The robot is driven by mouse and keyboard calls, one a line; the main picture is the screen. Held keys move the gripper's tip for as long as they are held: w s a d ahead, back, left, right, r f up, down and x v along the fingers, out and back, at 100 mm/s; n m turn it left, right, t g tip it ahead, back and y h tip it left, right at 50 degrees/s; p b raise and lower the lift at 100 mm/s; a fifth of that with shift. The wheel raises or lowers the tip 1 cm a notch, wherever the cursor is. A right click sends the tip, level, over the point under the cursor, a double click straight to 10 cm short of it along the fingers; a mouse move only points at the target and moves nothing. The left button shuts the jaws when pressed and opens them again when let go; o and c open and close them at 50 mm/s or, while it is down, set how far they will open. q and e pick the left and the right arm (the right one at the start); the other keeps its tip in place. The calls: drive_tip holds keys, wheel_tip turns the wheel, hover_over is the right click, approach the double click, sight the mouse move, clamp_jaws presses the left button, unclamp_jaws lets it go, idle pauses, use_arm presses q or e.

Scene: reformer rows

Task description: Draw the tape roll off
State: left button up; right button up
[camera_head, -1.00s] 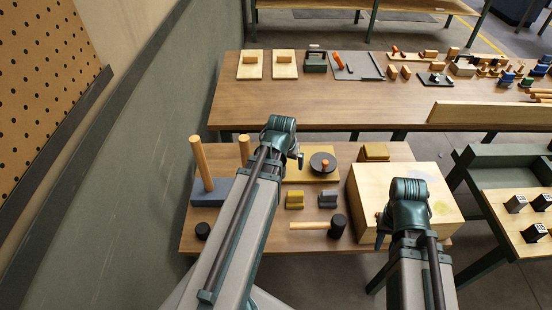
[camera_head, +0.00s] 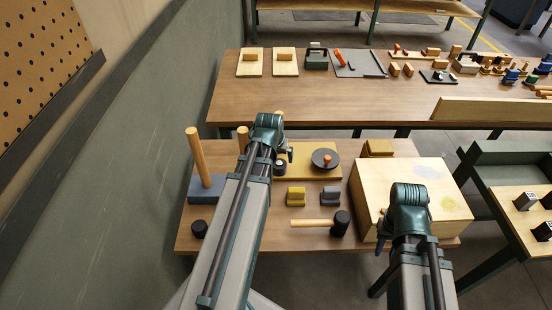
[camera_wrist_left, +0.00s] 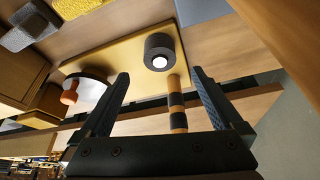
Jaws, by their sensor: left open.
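A short dark roll with a pale centre, which looks like the tape roll (camera_wrist_left: 160,52), sits on a yellow board (camera_wrist_left: 110,52). Beside it a wooden post with dark bands (camera_wrist_left: 177,100) shows between my left gripper's fingers in the left wrist view. I cannot tell whether the roll touches the post. My left gripper (camera_wrist_left: 160,73) is open, its fingers spread either side of the post, with nothing clearly held. In the head view my left gripper (camera_head: 282,157) is over the board's left end and hides part of it. My right gripper (camera_head: 381,236) hangs beside the wooden box.
A dark disc with an orange knob (camera_head: 325,158) lies on the board's right part. A blue-grey block with an upright wooden post (camera_head: 200,165) stands left. A mallet (camera_head: 338,223), small yellow and grey blocks, and a large wooden box (camera_head: 365,200) occupy the front and right.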

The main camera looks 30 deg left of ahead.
sight(279, 164)
use_arm(q)
drive_tip(key=b+x, duration=0.7)
drive_tip(key=x, duration=0.2)
drive_tip(key=shift+r, duration=0.1)
use_arm(e)
wheel_tip(279, 164, down, 8)
